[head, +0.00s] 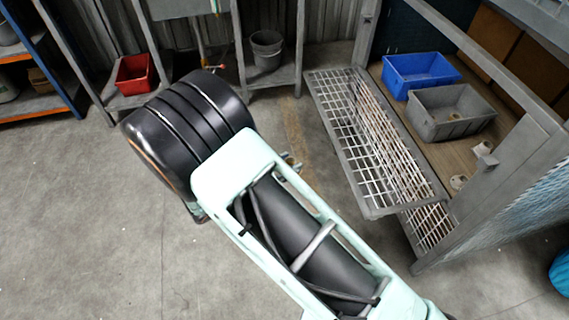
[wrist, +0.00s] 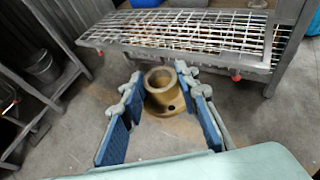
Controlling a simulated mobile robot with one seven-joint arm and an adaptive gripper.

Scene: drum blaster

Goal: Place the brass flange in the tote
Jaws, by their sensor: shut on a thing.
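My gripper (wrist: 159,77) is shut on the brass flange (wrist: 166,102), a round collar on a wider base, in the wrist view. The blue-padded fingers stand on either side of it, and it is above the concrete floor. In the head view my arm hides the flange and most of the gripper. A grey tote (head: 432,128) and a blue tote (head: 402,87) stand side by side on a wooden deck at the right. The grey tote holds a few small pale pieces. I cannot tell which tote is meant.
A folded-down wire-mesh gate (head: 345,125) lies in front of the deck. Small round pieces (head: 458,182) lie on the deck near a grey post. A red bin (head: 136,74) and a grey bucket (head: 266,45) stand on racks at the back. Floor at lower left is clear.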

